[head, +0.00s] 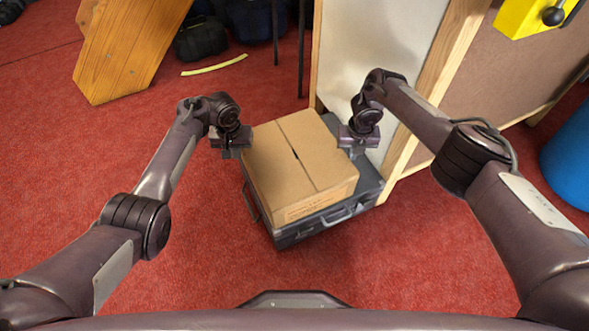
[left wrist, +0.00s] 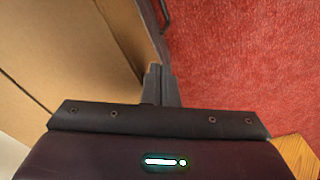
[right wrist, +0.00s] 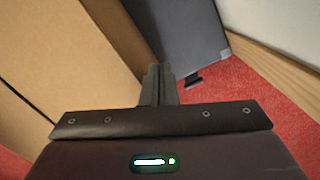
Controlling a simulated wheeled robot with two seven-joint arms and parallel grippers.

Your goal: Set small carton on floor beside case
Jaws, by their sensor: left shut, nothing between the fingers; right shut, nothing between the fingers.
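The small carton (head: 300,165) is a brown cardboard box with a dark slit along its top. It rests on top of the dark grey case (head: 318,228), which lies flat on the red floor. My left gripper (head: 236,152) is shut and empty at the carton's left side. In the left wrist view its closed fingers (left wrist: 160,85) are close beside the carton (left wrist: 60,60). My right gripper (head: 354,150) is shut and empty at the carton's right side. In the right wrist view its closed fingers (right wrist: 158,85) are beside the carton (right wrist: 60,55), with the case (right wrist: 180,40) below. Contact is unclear.
A white panel with a wooden frame (head: 440,70) stands right behind the case. A wooden piece (head: 125,45) and dark bags (head: 200,38) are at the back left. A blue container (head: 570,150) is at far right. Red floor (head: 210,235) is clear left and in front.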

